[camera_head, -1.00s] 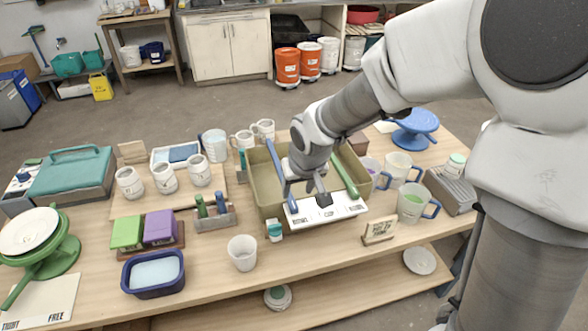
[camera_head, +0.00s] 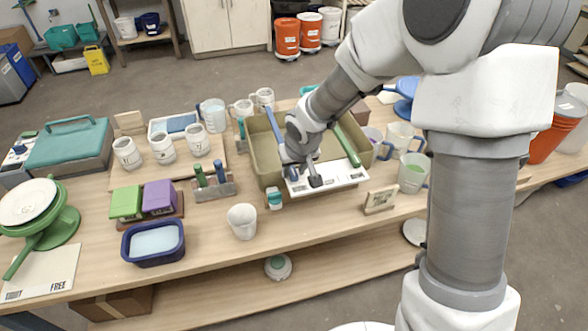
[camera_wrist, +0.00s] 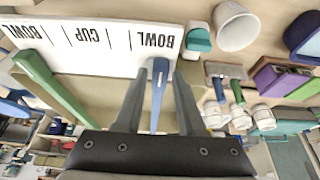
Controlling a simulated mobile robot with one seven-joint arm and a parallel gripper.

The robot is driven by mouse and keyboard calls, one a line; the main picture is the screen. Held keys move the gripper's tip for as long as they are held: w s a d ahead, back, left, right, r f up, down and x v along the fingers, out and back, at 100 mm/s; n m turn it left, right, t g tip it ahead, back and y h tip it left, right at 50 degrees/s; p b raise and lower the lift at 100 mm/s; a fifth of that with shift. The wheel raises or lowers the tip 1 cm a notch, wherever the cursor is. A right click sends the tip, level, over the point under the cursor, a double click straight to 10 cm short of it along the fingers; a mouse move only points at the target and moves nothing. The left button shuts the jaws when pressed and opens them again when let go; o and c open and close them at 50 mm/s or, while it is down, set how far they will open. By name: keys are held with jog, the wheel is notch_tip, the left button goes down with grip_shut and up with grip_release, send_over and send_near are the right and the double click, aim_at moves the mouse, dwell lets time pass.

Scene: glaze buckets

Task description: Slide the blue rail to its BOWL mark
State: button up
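The blue rail (camera_head: 273,124) lies across the olive tub (camera_head: 258,165), running from the back rim to the front rim at the left. In the wrist view the blue rail (camera_wrist: 159,88) lies between the two fingers of my gripper (camera_wrist: 160,76), with a gap on each side. My gripper (camera_head: 304,177) is open over the tub's front. The white label strip (camera_wrist: 100,62) reads BOWL, CUP, BOWL, with tick lines. The blue rail's near end is beside the BOWL word at the right in the wrist view. My arm hides part of the rail in the head view.
A green rail (camera_head: 347,147) crosses the tub at the right. A teal-topped jar (camera_head: 274,198) and a white cup (camera_head: 242,221) stand in front of the tub. Mugs (camera_head: 412,172) stand at its right, and a holder with tools (camera_head: 213,188) at its left.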

grip_shut()
dwell(1.1)
